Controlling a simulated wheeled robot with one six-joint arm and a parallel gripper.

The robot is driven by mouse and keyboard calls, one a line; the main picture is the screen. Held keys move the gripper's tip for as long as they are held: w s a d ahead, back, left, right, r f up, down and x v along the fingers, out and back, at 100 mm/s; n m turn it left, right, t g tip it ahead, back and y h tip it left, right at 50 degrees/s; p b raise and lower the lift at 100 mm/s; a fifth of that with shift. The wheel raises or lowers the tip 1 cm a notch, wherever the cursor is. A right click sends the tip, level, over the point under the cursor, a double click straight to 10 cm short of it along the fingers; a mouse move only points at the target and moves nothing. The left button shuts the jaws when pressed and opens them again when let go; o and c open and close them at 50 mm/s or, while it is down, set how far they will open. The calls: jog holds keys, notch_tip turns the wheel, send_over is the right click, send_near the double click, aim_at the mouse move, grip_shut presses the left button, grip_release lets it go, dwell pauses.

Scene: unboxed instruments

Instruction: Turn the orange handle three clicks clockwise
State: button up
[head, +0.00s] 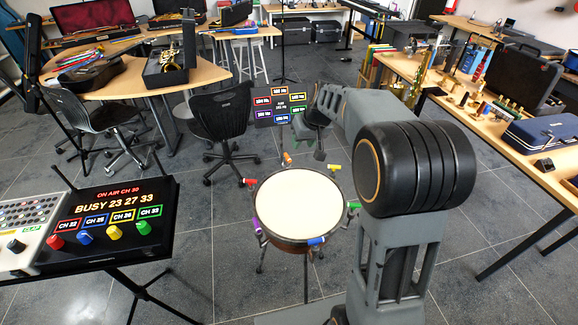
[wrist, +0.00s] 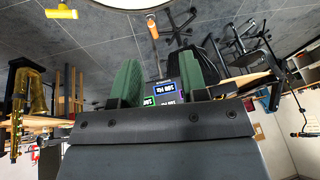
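The orange handle (head: 287,158) stands at the far rim of a round drum (head: 298,205) with a pale head. It also shows in the wrist view as a small orange peg (wrist: 152,26) near the top, just off the drum's edge. My gripper (wrist: 158,72) has two green fingers, spread apart with nothing between them. In the wrist view the orange handle lies beyond the fingertips, apart from them, roughly in line with the gap. In the head view my arm reaches over behind the drum, and the fingers are hard to make out.
Red (head: 248,182), yellow (head: 333,168), green (head: 353,205), blue (head: 316,240) and purple (head: 256,225) handles ring the drum. A dark display panel (head: 281,106) with coloured frequency labels stands behind it. A console (head: 108,225) stands left, a bench (head: 520,160) right. Black chairs stand behind.

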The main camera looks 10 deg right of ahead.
jog(key=b, duration=0.1)
send_near(290, 160)
jog(key=shift+y, duration=0.3)
jog(key=x, duration=1)
jog(key=shift+w+d+f, duration=0.2)
jog(key=shift+w+f, duration=0.05)
jog(key=shift+f, duration=0.1)
grip_shut()
